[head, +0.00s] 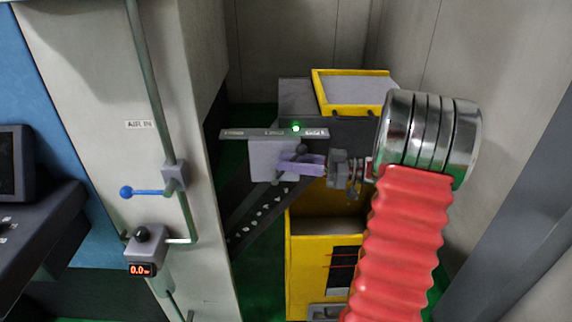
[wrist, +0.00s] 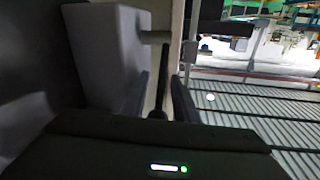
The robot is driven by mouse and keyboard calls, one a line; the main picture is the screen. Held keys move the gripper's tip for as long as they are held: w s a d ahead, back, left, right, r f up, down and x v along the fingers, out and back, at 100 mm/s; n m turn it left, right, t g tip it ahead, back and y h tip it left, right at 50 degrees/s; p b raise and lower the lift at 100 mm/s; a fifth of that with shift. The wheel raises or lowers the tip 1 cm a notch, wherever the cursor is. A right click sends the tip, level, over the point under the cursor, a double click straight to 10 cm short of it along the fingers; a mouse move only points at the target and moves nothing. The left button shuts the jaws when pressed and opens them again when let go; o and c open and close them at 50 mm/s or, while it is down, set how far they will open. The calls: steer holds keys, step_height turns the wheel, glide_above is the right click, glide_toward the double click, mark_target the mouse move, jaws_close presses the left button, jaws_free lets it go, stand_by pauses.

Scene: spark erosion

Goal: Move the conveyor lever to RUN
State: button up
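The plate's words are too small to read. My gripper (head: 292,163) is in front of the box, its fingers purplish and pointing left. In the wrist view the grey box (wrist: 112,55) is at the upper left, and the dark lever (wrist: 166,70) stands between my two fingers (wrist: 161,92). Narrow gaps show beside it, so the fingers look open around it. In the head view my fingers hide most of the lever.
A yellow machine (head: 305,255) with an upper yellow-framed bin (head: 352,90) stands behind and below my gripper. A dark sloping conveyor (head: 258,210) runs at its left. A pale column (head: 95,90) carries a pipe and a blue-handled valve (head: 145,192).

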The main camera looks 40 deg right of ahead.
steer(key=v, duration=1.4)
steer(key=shift+w+f+m, duration=0.1)
steer(key=shift+m, duration=0.2)
